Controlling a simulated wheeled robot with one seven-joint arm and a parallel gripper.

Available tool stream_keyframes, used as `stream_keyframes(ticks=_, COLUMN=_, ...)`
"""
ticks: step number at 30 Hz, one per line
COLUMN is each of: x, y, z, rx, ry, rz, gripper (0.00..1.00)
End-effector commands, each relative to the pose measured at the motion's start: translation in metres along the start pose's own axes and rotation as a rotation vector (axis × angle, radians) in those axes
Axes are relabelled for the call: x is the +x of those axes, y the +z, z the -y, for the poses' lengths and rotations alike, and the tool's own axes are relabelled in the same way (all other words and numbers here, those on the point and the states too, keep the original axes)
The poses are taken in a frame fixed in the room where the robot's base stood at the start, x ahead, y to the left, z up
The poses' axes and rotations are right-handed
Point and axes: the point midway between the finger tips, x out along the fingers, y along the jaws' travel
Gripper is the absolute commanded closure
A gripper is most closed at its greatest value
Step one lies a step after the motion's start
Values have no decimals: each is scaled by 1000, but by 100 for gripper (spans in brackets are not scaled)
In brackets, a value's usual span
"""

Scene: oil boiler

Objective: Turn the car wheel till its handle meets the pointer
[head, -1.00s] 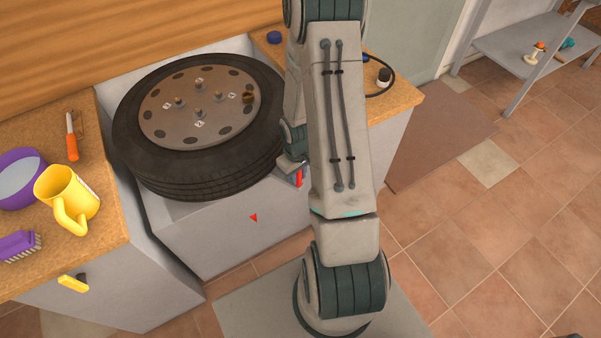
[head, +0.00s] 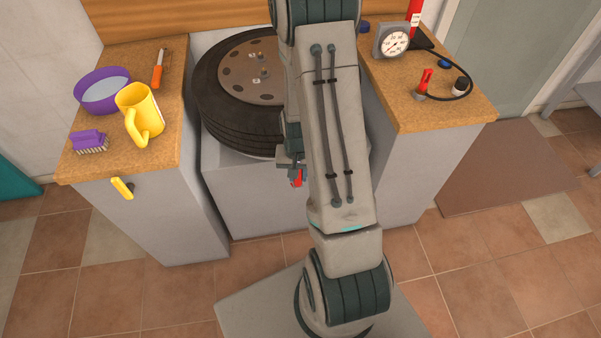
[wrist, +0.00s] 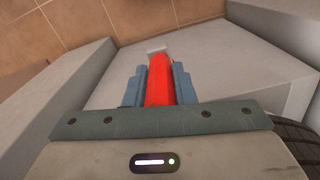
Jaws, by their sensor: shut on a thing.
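The car wheel (head: 222,118) lies flat on a light grey stand, with a black tyre and a brown hub disc (head: 236,82); my arm covers its right side. Its tyre edge also shows at the lower right of the wrist view (wrist: 300,140). My gripper (head: 292,170) is low at the wheel's front edge, partly behind my arm. It is shut on a red bar, taken to be the handle (head: 297,181); in the wrist view the handle (wrist: 159,85) lies between its two blue-grey fingers. I cannot make out the pointer now.
The left counter holds a purple bowl (head: 84,100), a yellow mug (head: 136,108), a purple brush (head: 90,139) and an orange-handled tool (head: 157,75). Open tiled floor lies in front.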

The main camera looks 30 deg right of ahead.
Motion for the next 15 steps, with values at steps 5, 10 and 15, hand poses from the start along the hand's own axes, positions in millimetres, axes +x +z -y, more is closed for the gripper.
stream_keyframes(ticks=5, x=-1, y=-1, z=2, rx=-1, ry=-1, rz=-4, gripper=100)
stream_keyframes(ticks=10, x=-1, y=0, z=4, rx=-4, ry=-1, rz=-4, gripper=100)
stream_keyframes(ticks=15, x=-1, y=0, z=4, rx=-5, ry=-1, rz=-3, gripper=55)
